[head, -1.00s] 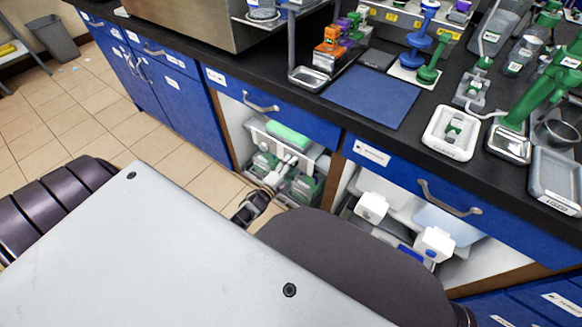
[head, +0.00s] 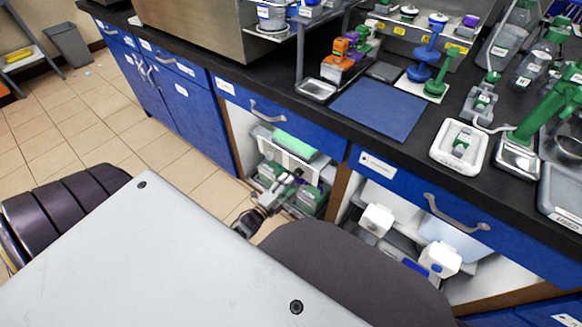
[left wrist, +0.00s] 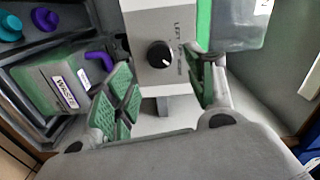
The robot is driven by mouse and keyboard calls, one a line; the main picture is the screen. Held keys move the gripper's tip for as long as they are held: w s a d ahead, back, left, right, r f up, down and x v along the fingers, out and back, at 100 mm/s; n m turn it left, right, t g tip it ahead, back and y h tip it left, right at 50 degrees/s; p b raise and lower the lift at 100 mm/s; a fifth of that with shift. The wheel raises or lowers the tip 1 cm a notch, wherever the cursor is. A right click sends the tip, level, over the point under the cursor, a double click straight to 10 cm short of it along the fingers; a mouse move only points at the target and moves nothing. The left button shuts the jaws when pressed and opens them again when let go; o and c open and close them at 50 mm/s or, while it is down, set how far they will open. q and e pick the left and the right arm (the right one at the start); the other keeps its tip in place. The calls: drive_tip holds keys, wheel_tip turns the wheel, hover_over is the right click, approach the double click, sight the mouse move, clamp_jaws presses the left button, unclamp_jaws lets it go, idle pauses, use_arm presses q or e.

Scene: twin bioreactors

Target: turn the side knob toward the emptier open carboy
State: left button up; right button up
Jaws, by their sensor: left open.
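The black side knob (left wrist: 161,54) with a white pointer mark sits on a light grey box (left wrist: 158,25) in the left wrist view. Lettering beside it is only partly readable. My left gripper (left wrist: 161,68) is open, with its green-padded fingers apart on either side of the knob, seemingly short of it. A carboy labelled WASTE (left wrist: 62,90) with green contents is at the left. Another clear container (left wrist: 240,28) with green along one side is at the upper right. In the head view my left gripper (head: 286,188) is at the open cupboard with green-filled carboys (head: 309,201). Their levels are unclear.
The blue drawer front (head: 275,112) and black worktop (head: 240,75) are above the cupboard opening. A second open bay to the right holds white-capped items (head: 440,258) and a pale blue container. Tiled floor (head: 130,150) is free at the left.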

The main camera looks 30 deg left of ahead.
use_arm(q)
drive_tip(key=s, duration=0.6)
drive_tip(key=shift+a, duration=0.2)
idle(0.7)
